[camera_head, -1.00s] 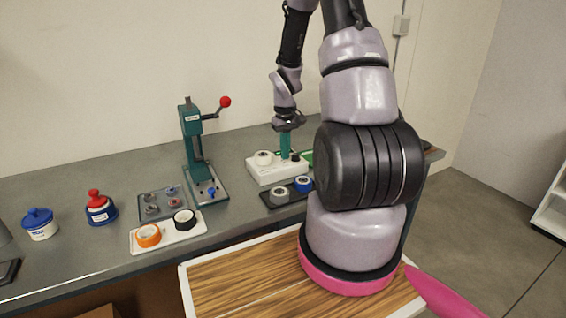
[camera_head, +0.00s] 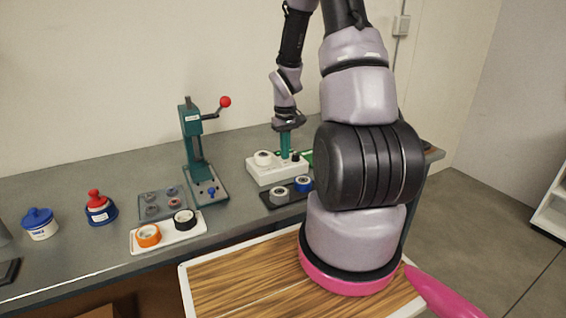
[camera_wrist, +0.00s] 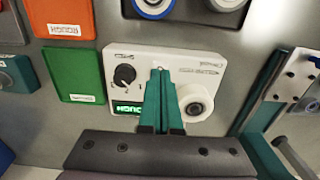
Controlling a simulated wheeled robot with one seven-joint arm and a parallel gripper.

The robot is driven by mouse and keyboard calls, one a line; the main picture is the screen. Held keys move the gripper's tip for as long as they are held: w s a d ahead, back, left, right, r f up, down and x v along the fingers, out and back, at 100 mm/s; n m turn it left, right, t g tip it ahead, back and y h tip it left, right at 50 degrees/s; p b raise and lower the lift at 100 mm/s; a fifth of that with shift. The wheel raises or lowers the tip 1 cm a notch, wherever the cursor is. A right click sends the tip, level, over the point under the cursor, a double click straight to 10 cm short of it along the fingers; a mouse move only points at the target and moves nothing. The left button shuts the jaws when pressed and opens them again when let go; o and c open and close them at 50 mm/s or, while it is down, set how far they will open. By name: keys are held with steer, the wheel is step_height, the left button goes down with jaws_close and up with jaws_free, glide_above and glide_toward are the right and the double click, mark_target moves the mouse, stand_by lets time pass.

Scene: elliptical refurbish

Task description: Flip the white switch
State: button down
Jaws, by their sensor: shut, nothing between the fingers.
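The white control box (camera_head: 276,173) stands on the grey bench, right of the green press. It also shows in the wrist view (camera_wrist: 205,68), with a black knob (camera_wrist: 125,75), a green lit display (camera_wrist: 128,107) and a white round roll or wheel (camera_wrist: 195,102). A small pale nub (camera_wrist: 160,68), which looks like the white switch, shows right at my fingertips. My gripper (camera_head: 285,156) points down over the box with its teal fingers together and empty. In the wrist view the fingertips (camera_wrist: 160,74) overlap the nub's base; I cannot tell whether they touch it.
A green lever press (camera_head: 197,150) with a red knob stands left of the box. A black tray (camera_head: 270,200) with grey and blue rolls lies in front. A white tray (camera_head: 168,239) holds orange and black rolls. Orange (camera_wrist: 72,34) and green (camera_wrist: 75,75) panels lie beside the box.

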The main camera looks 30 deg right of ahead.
steer(key=shift+f, duration=0.9)
stand_by(0.8)
steer(key=shift+r, duration=3.5)
step_height(320, 180, up, 19)
steer(key=m+t, duration=0.2)
steer(key=t, duration=0.1)
glide_above(285, 163)
steer(key=s+a, duration=0.6)
steer(key=a, duration=0.1)
steer(key=s+a+r+m+t+y, duration=0.2)
steer(key=s+a+r+t, duration=0.2)
steer(key=s+r, duration=0.6)
steer(key=s+a, duration=0.2)
steer(key=s, duration=0.1)
steer(key=shift+s+a+r+m, duration=0.15)
steer(key=shift+s+a+m, duration=0.05)
steer(key=shift+s+m, duration=0.1)
